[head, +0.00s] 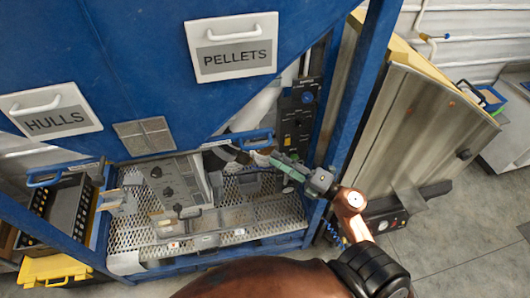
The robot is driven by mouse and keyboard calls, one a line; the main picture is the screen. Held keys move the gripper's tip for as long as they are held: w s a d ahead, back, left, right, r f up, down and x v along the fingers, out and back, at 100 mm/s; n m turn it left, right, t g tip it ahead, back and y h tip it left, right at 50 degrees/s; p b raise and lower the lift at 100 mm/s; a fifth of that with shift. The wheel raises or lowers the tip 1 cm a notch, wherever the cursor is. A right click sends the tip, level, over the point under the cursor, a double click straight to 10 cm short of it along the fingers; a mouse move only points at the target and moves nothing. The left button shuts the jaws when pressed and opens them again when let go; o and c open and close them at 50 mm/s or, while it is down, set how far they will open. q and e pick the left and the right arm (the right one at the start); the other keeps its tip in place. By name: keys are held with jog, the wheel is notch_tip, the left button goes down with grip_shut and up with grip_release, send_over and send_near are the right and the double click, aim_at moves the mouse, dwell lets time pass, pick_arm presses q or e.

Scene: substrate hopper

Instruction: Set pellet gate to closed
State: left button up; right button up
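The blue hopper has a white PELLETS panel (231,46) with a handle at its upper middle. A blue handle (250,136) sticks out below that side of the hopper, and it appears to belong to the pellet gate. I cannot tell how far that gate is open. My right gripper (273,157) is just below and right of this blue handle, with its fingers pointing left. Whether it touches the handle, or is open or shut, is too small to tell. My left gripper is not in view.
A HULLS panel (55,110) and a second blue handle (60,174) are at the left. A black control panel (298,115) stands behind my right gripper. A blue post (361,90) rises close to my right arm. A perforated metal deck (270,208) lies below.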

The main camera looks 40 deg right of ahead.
jog(key=shift+v, duration=1.55)
